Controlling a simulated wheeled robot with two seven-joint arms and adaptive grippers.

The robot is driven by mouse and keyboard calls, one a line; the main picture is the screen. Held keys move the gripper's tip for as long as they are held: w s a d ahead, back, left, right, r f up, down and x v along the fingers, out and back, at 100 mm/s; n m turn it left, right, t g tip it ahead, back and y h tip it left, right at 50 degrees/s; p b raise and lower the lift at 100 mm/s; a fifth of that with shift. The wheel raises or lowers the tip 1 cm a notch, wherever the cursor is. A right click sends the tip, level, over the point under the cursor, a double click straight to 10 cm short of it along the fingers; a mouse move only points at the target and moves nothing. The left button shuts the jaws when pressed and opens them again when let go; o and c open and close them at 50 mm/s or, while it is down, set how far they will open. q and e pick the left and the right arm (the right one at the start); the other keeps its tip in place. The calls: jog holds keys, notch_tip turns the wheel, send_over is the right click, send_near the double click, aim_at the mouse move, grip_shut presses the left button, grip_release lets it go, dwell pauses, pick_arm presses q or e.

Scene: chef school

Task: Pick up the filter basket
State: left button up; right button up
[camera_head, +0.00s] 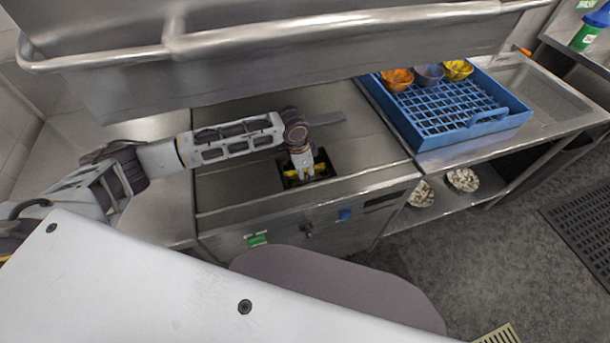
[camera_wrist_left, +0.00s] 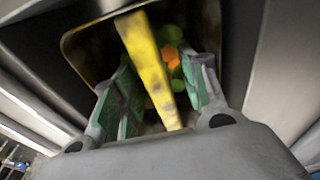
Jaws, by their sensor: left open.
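The filter basket (camera_head: 291,184) sits in a dark square opening in the steel counter, mostly hidden under my left gripper (camera_head: 302,175). In the left wrist view its yellow handle bar (camera_wrist_left: 150,65) runs lengthwise between the two green-padded fingers of the open left gripper (camera_wrist_left: 160,95). Green and orange bits lie below the bar inside the opening. The fingers reach down into the opening on both sides of the bar; I cannot tell whether either touches it. My right gripper is not in view.
A blue dish rack (camera_head: 450,115) with orange, purple and yellow bowls stands on the counter to the right. A raised steel hood (camera_head: 270,50) with a handle bar hangs over the back. Patterned bowls (camera_head: 462,179) sit on the lower shelf. The steel counter (camera_head: 240,185) beside the opening is clear.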

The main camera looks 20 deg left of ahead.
pick_arm(q)
jog(key=shift+c, duration=0.4)
grip_shut()
jog(key=shift+r, duration=0.15)
jog(key=shift+r, duration=4.9)
